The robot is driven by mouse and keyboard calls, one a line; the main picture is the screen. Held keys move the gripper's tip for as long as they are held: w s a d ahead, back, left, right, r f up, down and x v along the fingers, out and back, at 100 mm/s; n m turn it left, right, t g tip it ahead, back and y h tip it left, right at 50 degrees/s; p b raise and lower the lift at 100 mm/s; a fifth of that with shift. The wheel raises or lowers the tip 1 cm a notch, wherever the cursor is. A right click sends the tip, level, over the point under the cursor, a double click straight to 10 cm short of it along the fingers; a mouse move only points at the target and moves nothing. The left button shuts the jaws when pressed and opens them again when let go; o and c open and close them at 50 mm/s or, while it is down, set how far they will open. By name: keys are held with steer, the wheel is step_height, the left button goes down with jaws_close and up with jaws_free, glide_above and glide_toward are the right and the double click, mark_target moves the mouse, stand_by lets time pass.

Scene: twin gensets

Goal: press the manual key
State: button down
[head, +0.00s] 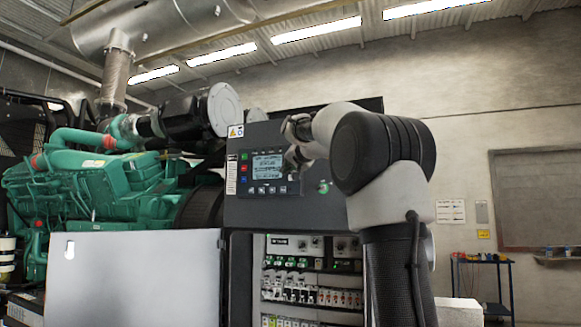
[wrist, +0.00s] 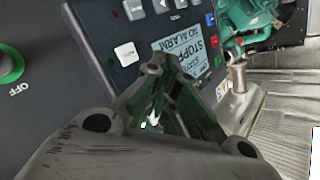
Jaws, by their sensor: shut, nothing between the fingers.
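The controller (head: 266,170) is a dark unit on the grey control panel, with a lit screen (head: 267,165). In the wrist view the screen (wrist: 188,47) shows "STOPPED" and "NO ALARM". White keys line its lower edge in the head view (head: 262,190). One white key (wrist: 126,53) lies left of my fingertips in the wrist view, another (wrist: 134,9) above it. Their labels are too small to read, so I cannot tell which is the manual key. My gripper (wrist: 166,66) is shut and empty in front of the controller; contact cannot be judged.
A green-ringed knob marked OFF (wrist: 8,64) sits beside the controller. Below the panel is an open cabinet with breakers (head: 300,290), its white door (head: 145,280) swung left. A green engine (head: 90,185) stands at the left.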

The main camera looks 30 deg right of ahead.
steer(key=shift+w+d, duration=0.25)
steer(key=shift+d, duration=0.1)
stand_by(0.3)
steer(key=shift+s+a, duration=0.6)
steer(key=shift+a, duration=0.15)
steer(key=s+a, duration=0.3)
steer(key=a, duration=0.1)
steer(key=shift+s+a, duration=0.35)
stand_by(0.9)
